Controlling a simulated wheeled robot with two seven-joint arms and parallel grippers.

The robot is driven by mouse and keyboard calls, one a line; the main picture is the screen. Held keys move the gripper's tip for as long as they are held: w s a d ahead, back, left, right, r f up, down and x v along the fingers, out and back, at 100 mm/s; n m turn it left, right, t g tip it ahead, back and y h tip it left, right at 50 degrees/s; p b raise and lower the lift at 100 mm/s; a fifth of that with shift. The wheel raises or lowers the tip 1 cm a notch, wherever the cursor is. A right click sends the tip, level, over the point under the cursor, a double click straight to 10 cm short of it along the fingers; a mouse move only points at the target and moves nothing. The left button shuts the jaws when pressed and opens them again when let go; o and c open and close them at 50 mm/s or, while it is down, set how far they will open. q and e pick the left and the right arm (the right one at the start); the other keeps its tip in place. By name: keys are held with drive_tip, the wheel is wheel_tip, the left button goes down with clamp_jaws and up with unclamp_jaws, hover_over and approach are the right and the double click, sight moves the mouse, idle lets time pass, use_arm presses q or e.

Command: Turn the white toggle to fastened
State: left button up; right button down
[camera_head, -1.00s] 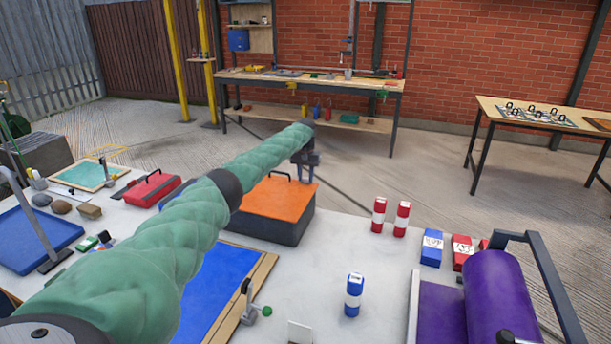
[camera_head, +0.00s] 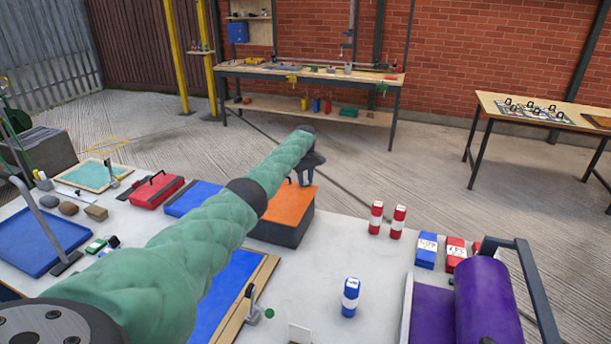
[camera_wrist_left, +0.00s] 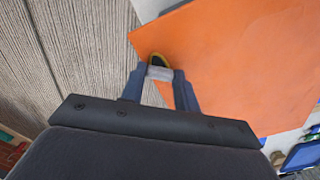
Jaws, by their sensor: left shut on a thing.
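The white toggle (camera_wrist_left: 160,73) is a small pale block at the edge of the orange lid (camera_wrist_left: 235,60) in the left wrist view. A yellow and black rounded piece (camera_wrist_left: 157,58) shows just beyond it. My left gripper (camera_wrist_left: 159,77) is shut on the toggle, with one dark finger on each side. In the head view my left gripper (camera_head: 307,182) reaches down at the far right corner of the dark box with the orange lid (camera_head: 292,205). The toggle is too small to make out there. My right gripper is not in view.
The box stands on a pale table (camera_head: 310,270). A blue case (camera_head: 193,199) and a red toolbox (camera_head: 156,190) lie to its left. Red and white cans (camera_head: 376,217) and a blue and white can (camera_head: 350,297) stand to its right. A purple roll (camera_head: 487,300) is at the front right.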

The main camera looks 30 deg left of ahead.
use_arm(q)
drive_tip(key=n+p, duration=0.1)
drive_tip(key=n, duration=0.2)
drive_tip(key=shift+r+n+p, duration=0.1)
drive_tip(key=shift+n+p, duration=0.25)
drive_tip(key=shift+n, duration=0.05)
drive_tip(key=shift+n+p, duration=0.6)
drive_tip(key=shift+n, duration=1.2)
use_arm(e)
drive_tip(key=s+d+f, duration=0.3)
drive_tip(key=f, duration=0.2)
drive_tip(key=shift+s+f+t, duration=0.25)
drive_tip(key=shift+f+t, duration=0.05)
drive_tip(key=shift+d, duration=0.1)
use_arm(q)
drive_tip(key=o, duration=1)
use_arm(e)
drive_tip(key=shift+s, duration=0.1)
